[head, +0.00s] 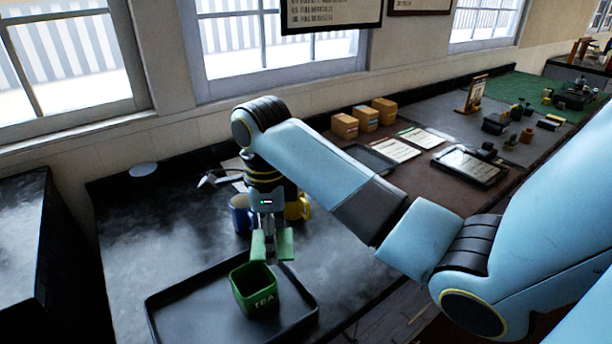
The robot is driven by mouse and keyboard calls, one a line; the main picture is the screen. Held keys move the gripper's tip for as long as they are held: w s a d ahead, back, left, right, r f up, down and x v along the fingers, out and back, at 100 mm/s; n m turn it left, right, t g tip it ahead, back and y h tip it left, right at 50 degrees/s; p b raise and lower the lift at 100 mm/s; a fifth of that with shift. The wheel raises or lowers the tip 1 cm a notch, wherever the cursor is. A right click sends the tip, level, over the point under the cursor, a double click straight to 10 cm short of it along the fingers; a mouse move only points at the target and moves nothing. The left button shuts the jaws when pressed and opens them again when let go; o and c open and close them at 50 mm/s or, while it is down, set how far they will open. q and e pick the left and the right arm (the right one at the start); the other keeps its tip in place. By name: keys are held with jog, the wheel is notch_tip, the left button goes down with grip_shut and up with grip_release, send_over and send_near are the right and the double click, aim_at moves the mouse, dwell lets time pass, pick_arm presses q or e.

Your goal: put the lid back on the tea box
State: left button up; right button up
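The green tea box (256,299), marked TEA, stands open at the top on the dark tray (182,291). My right gripper (270,236) comes down from above, behind the box. It appears shut on the green lid (287,244), which is just above and behind the box's rim, apart from the opening as far as I can see. The fingers partly hide the lid, so its exact tilt and grip point are hard to tell. My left gripper is not in view.
A blue mug (240,214) and a yellow mug (301,207) stand close behind the lid, on either side of my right gripper. The tray's left part is bare. Three small orange-brown boxes (366,118) stand farther back.

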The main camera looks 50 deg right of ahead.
aim_at(252, 255)
jog(key=a, duration=0.1)
jog(key=a+r, duration=0.1)
jog(key=a, duration=0.2)
jog(key=shift+w+a+r+p, duration=0.15)
jog(key=shift+w+r+p, duration=0.05)
jog(key=shift+w+p, duration=0.2)
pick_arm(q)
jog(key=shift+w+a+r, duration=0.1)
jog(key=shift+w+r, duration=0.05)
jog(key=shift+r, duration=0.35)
pick_arm(e)
jog(key=shift+a+f, duration=0.15)
jog(key=shift+f, duration=1.4)
jog(key=shift+a+f, duration=0.15)
jog(key=shift+f, duration=1.35)
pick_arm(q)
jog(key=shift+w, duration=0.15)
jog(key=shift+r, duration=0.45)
pick_arm(e)
jog(key=shift+r, duration=0.1)
jog(key=shift+f, duration=0.2)
jog(key=o, duration=1.2)
